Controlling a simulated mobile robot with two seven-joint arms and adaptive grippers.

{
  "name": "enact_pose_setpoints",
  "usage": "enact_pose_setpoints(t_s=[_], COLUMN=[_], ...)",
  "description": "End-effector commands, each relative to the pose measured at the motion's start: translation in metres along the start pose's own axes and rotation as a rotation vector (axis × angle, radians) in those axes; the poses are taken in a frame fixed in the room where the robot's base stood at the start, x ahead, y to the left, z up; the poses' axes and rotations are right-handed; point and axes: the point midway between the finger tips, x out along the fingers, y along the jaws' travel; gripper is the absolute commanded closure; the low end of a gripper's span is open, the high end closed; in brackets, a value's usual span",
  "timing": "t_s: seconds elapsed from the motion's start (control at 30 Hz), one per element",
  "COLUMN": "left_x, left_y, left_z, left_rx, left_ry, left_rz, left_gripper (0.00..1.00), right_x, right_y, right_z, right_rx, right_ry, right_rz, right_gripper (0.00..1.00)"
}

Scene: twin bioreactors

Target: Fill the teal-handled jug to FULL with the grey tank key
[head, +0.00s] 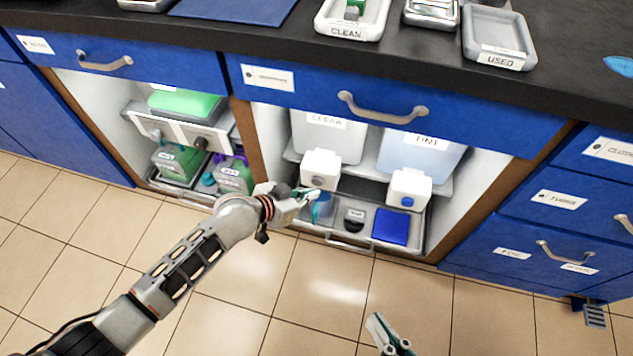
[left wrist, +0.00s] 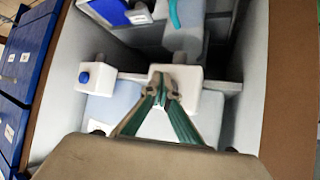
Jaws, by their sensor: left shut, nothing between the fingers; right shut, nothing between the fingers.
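The CLEAR tank (head: 328,135) stands in the middle cabinet, with a white tap block (head: 321,166) on its front. A small grey spot low on that block may be the grey key; my fingertips largely cover it. The teal-handled jug (head: 322,208) stands in the tray below, partly hidden by my left gripper. Its teal handle (left wrist: 174,13) shows in the left wrist view. My left gripper (head: 313,195) is shut and empty, its tips at the tap block (left wrist: 187,82); contact is unclear. My right gripper (head: 388,345) is shut and empty, low over the floor.
The TINT tank (head: 422,150) to the right has a blue key (head: 407,201). The pull-out tray (head: 347,241) also holds a dark-topped item (head: 354,216) and a blue block (head: 391,227). Wooden cabinet posts flank the opening. The floor in front is clear.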

Motion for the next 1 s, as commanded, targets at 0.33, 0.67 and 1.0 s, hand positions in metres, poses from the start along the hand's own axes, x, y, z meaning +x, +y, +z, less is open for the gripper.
enact_pose_setpoints(t_s=[0.33,0.67,1.0], left_x=[0.0055,0.0060,0.0079], left_y=[-0.0031,-0.0044,-0.0055], left_z=[-0.0018,-0.0045,-0.0053], left_rx=[-0.001,0.000,0.000], left_ry=[-0.002,0.000,0.000], left_rz=[0.001,0.000,0.000], left_gripper=[1.00,1.00,1.00], right_x=[-0.0001,-0.0001,-0.0002], right_y=[-0.0001,-0.0001,0.0006], right_z=[0.0058,0.0059,0.0078], right_rx=[0.006,0.006,0.008], right_ry=[-0.010,-0.010,-0.014], right_rz=[0.000,0.000,0.001], right_gripper=[1.00,1.00,1.00])
